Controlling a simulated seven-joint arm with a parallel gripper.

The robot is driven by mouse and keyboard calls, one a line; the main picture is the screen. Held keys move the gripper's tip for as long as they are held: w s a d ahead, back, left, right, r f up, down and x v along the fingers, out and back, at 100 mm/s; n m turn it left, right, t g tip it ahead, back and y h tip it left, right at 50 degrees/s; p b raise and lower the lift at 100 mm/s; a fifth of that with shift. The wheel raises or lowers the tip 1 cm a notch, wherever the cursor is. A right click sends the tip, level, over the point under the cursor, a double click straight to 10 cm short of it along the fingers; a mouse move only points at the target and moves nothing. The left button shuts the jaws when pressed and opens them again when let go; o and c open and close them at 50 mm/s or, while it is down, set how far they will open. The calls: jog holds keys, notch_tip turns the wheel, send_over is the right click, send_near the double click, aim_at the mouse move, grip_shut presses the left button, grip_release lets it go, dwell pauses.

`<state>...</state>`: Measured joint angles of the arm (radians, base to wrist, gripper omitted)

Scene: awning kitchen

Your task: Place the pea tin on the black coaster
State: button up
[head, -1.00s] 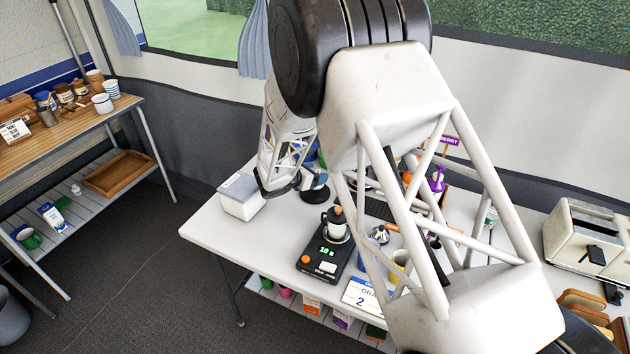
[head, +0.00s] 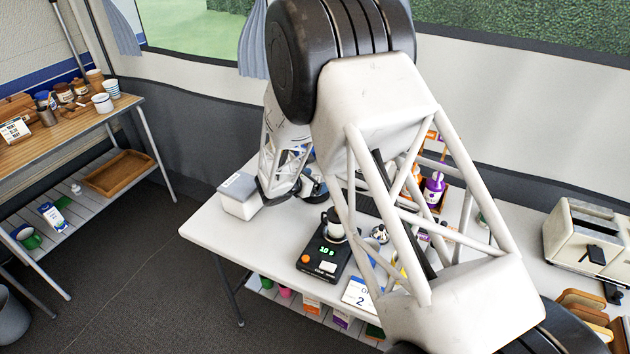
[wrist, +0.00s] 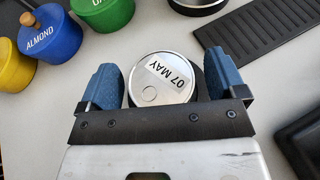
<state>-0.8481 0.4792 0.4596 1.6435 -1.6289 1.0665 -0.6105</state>
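A round tin (wrist: 164,80) with a silver pull-ring lid and a label reading "07 MAY" stands between the fingers of my gripper (wrist: 162,82) in the wrist view. The lid does not name the contents. One blue finger is on each side of the tin, with narrow gaps at the lid's edges, so the gripper looks open around it. In the head view my gripper is low over the far left of the white table, and my arm hides most of the tin. I cannot clearly pick out the black coaster; a dark round rim (wrist: 208,4) is cut off at the top of the wrist view.
Blue "ALMOND" (wrist: 48,35), green (wrist: 103,12) and yellow (wrist: 14,66) lidded pots stand left of the tin. A ridged black mat (wrist: 265,38) and a black tray edge (wrist: 305,140) lie right. A white box (head: 238,197) and black scale (head: 322,262) are on the table.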

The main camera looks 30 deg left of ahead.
jog(key=shift+r, duration=0.15)
jog(key=v, duration=1.2)
jog(key=shift+r, duration=0.1)
dwell(1.0)
